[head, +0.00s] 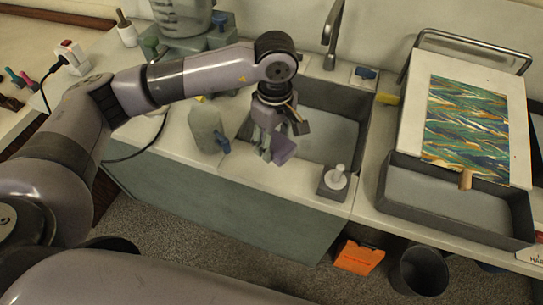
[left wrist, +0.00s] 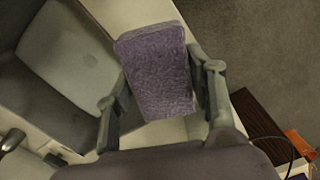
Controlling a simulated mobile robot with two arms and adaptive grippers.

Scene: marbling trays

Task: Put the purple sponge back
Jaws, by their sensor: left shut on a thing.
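The purple sponge (head: 283,149) is held by my left gripper (head: 270,147) above the front edge of the grey sink (head: 357,104) in the head view. In the left wrist view the sponge (left wrist: 158,70) sits between the two fingers of my left gripper (left wrist: 163,95), which are shut on it. The sink basin (left wrist: 68,55) shows at the left of that view. The sponge hangs tilted in the head view, clear of the counter as far as I can tell. My right gripper is not in view.
A grey-green bottle (head: 206,127) stands left of the sink. A dark square holder with a white knobbed piece (head: 336,178) stands at the sink's front right. A yellow block (head: 388,98) lies right of the sink. A grey tray (head: 440,210) and marbled sheet (head: 466,120) are further right.

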